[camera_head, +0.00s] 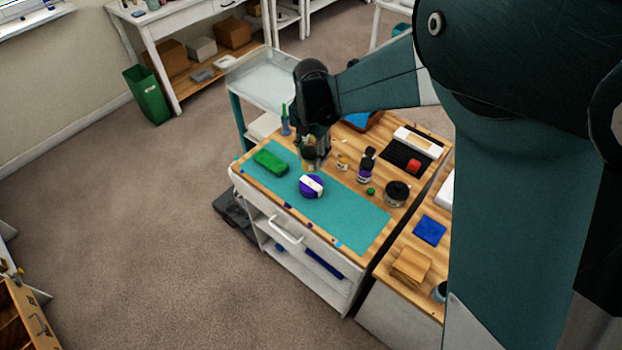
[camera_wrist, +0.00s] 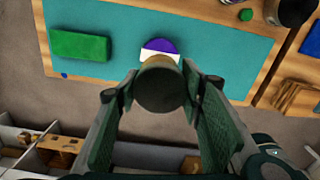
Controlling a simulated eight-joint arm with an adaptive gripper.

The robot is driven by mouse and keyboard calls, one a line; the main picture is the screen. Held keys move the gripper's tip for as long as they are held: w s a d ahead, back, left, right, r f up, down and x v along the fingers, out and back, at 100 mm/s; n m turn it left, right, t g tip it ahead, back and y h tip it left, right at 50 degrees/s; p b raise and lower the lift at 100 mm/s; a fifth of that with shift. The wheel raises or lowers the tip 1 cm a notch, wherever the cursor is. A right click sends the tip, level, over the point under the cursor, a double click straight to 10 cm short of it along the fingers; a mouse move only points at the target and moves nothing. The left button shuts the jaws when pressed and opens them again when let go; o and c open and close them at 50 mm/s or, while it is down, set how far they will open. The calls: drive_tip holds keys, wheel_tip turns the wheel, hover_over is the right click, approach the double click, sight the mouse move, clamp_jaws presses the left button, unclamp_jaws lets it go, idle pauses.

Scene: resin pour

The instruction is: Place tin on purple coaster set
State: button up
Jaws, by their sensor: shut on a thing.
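The purple coaster set (camera_head: 311,188), round with a white band across it, lies on the teal mat (camera_head: 352,213). In the wrist view the coaster set (camera_wrist: 159,46) shows just beyond the held tin, partly covered by it. My gripper (camera_head: 313,158) is over the back edge of the mat, behind the coaster set in the head view. In the wrist view my gripper (camera_wrist: 160,82) is shut on the tin (camera_wrist: 160,90), a dark round body with a tan part at its far end. The tin appears held above the mat; its exact height cannot be told.
A green block (camera_head: 270,162) lies on the mat left of the coaster set. A dark bottle (camera_head: 366,165), a small yellow-labelled jar (camera_head: 342,163) and a dark jar (camera_head: 397,193) stand to the right. A blue-green bottle (camera_head: 285,122) stands behind. The mat's right part is clear.

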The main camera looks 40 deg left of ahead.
sight(311, 167)
drive_tip(key=shift+f, duration=2.8)
drive_tip(key=shift+f, duration=0.1)
drive_tip(key=shift+f, duration=1.8)
drive_tip(key=shift+f, duration=0.2)
drive_tip(key=o, duration=1)
drive_tip(key=shift+r+p, duration=0.25)
drive_tip(key=shift+p, duration=0.05)
drive_tip(key=shift+r, duration=6)
